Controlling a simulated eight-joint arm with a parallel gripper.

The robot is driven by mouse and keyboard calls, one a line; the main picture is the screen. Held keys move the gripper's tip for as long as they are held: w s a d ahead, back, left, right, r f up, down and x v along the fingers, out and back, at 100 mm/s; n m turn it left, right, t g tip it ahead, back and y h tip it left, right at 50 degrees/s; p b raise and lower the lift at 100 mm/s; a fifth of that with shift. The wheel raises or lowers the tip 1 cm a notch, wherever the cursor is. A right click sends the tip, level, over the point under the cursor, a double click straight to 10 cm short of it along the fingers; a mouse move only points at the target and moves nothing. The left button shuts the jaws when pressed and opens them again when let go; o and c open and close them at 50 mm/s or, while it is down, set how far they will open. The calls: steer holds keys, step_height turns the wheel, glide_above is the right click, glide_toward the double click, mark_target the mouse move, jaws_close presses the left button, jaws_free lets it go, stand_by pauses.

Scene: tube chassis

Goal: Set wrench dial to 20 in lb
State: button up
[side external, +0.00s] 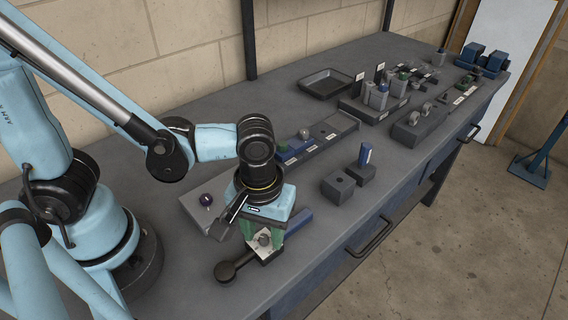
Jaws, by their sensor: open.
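What looks like the wrench lies on the bench at the front, with a black round end (225,271) and a short dark shaft running up under my gripper. A blue bar (299,221) shows on the far side of my gripper and may be its handle. My gripper (264,246) points down over the middle of it, with green fingers apart around a pale plate-like part. This part may be the dial, but its marks are too small to read. I cannot tell whether the fingers touch it.
A long grey rack (335,127) with a purple-topped knob (206,200) lies behind my gripper. Two dark blocks (338,187) stand to the right, one holding a blue peg (364,155). A black tray (326,84) and several fixtures sit farther back. The bench's front edge is close.

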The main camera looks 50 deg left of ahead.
steer(key=shift+f, duration=0.1)
jaws_close()
steer(key=shift+m, duration=0.6)
stand_by(0.3)
steer(key=m, duration=0.4)
steer(key=shift+m, duration=0.4)
steer(key=m, duration=0.5)
steer(key=shift+m, duration=0.3)
